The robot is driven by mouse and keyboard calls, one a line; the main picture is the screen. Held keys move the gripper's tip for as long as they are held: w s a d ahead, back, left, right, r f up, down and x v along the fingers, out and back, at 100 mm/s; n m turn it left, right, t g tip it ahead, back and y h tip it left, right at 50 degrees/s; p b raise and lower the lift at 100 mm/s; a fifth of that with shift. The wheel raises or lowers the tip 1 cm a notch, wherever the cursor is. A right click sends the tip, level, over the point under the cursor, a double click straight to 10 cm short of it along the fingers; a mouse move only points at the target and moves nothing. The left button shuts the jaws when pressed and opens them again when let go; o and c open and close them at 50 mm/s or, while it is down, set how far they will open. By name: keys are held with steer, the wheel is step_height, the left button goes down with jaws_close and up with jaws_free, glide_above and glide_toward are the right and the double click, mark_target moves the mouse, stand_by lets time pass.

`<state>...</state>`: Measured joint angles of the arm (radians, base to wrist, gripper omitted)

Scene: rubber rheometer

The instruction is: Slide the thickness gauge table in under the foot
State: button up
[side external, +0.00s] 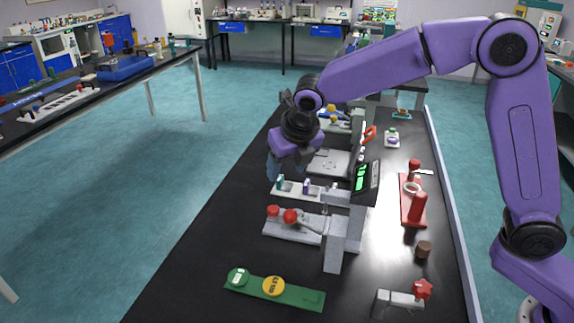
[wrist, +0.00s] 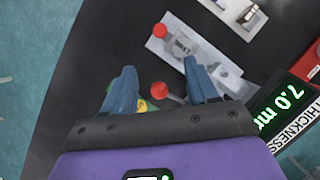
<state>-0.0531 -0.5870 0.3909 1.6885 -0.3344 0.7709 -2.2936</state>
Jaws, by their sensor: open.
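The thickness gauge (side external: 367,180) stands in the middle of the black bench; its lit display (wrist: 285,105) reads 7.0 mm in the wrist view. A light grey sliding table or base (side external: 288,228) with red ball knobs lies low at the gauge's left. In the wrist view this grey part (wrist: 178,48) shows one red knob at its far end and another red knob (wrist: 160,88) on a lever between my fingers. My gripper (side external: 272,175) is open and empty, above the bench's left side; its blue fingers (wrist: 158,68) are spread. The foot cannot be made out.
A white tray (side external: 300,190) with small samples lies behind the grey part. A green strip with round weights (side external: 272,288) lies in front. A red stand (side external: 413,205), a brown cylinder (side external: 424,249) and a red-knobbed clamp (side external: 400,298) are at right. The bench's left front is clear.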

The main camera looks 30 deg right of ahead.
steer(key=r+m+g, duration=0.1)
steer(key=m+g, duration=0.3)
steer(key=m, duration=2.6)
glide_above(274, 208)
step_height(274, 208, down, 17)
steer(key=shift+f, duration=0.1)
